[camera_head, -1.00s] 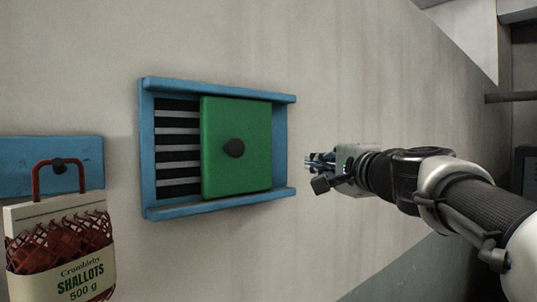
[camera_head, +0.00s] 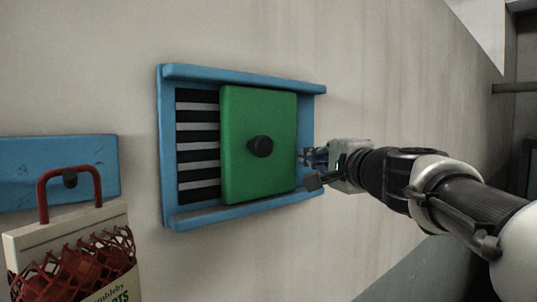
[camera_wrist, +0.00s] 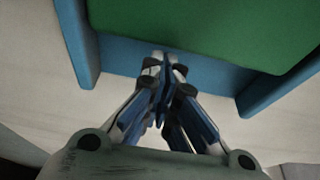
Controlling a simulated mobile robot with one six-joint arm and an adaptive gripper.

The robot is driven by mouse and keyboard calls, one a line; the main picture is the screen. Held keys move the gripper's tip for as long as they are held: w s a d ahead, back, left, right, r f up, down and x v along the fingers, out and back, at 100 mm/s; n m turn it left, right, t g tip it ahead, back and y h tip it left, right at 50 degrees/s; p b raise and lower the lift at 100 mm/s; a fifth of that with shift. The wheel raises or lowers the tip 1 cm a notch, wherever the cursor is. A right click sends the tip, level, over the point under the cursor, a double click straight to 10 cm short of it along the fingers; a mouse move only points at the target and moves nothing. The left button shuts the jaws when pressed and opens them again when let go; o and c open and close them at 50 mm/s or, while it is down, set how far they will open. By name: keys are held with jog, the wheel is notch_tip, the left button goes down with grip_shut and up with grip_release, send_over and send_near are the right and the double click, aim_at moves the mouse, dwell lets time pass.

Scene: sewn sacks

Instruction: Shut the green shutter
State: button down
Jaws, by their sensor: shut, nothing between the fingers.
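The green shutter (camera_head: 240,165) with a round dark knob (camera_head: 260,146) sits in a blue frame (camera_head: 240,74) on the wall. It covers the middle and right of the frame; the black and white slatted vent (camera_head: 197,150) shows uncovered at the left. My gripper (camera_head: 304,157) is shut and empty at the frame's right side, near the shutter's right edge. In the wrist view, the shut fingertips (camera_wrist: 161,62) appear over the blue frame close to the green shutter (camera_wrist: 210,25). I cannot tell whether they touch it.
A net bag of shallots (camera_head: 80,255) hangs by a red handle from a dark peg on a blue board (camera_head: 20,165) at the left. The wall around the frame's upper side is bare.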

aim_at(275, 161)
jog(key=s+a, duration=0.3)
jog(key=a, duration=0.2)
jog(key=s+a+b, duration=0.1)
jog(key=s+a, duration=0.1)
jog(key=a, duration=0.1)
jog(key=shift+s+a+f, duration=0.1)
jog(key=shift+s, duration=0.2)
jog(key=shift+w+f, duration=0.1)
